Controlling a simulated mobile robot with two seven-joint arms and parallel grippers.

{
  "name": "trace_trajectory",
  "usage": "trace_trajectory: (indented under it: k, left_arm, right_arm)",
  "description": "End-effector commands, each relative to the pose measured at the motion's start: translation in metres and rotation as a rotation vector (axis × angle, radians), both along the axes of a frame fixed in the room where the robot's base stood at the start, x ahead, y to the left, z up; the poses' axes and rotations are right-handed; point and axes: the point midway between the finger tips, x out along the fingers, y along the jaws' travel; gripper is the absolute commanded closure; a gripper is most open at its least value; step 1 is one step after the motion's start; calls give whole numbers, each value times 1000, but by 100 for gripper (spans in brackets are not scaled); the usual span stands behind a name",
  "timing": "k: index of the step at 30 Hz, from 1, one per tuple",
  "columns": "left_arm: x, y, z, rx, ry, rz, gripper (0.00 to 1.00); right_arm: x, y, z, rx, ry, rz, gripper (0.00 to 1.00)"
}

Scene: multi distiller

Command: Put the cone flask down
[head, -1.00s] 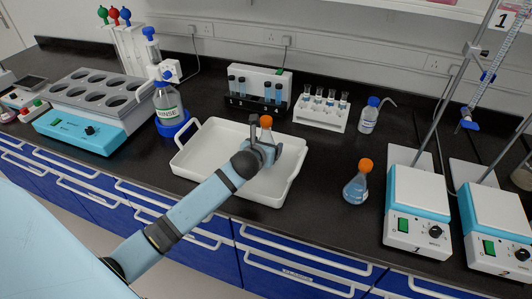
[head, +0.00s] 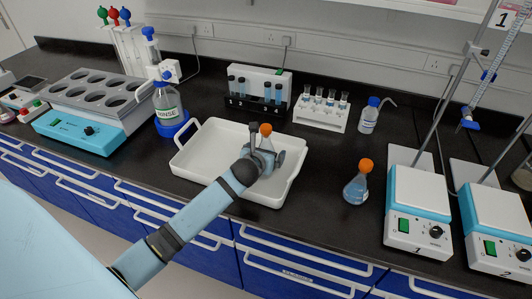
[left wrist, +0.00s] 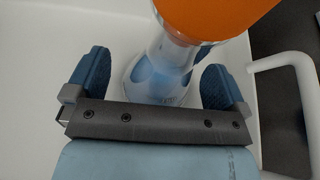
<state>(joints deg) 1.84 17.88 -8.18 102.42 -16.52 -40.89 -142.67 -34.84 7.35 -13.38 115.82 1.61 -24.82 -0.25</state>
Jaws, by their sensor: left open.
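A cone flask with an orange cap (head: 266,129) and pale blue liquid stands in the white tray (head: 205,166). My left gripper (head: 265,157) is in the tray at the flask and hides most of its body in the head view. In the left wrist view the flask (left wrist: 162,72) stands between the two blue finger pads of my left gripper (left wrist: 155,83), which are spread open with a gap on each side of it. A second cone flask (head: 356,187) with an orange cap stands on the bench right of the tray. My right gripper is not in view.
Two hotplate stirrers (head: 418,210) with stands are at the right. A rinse bottle (head: 166,103) and heating block (head: 90,110) are at the left.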

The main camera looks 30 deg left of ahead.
Motion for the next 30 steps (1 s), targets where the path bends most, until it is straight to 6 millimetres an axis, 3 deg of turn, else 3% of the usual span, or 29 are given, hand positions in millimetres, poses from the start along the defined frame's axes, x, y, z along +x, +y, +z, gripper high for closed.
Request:
trace_trajectory:
  k: [15,21,30]
  left_arm:
    - [-90,-19,37,2,3,-1,0]
    - [-104,-22,44,2,1,-1,0]
    - [-105,-22,44,1,1,1,0]
  right_arm:
    - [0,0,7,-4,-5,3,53]
    - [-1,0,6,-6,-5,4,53]
    - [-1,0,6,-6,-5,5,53]
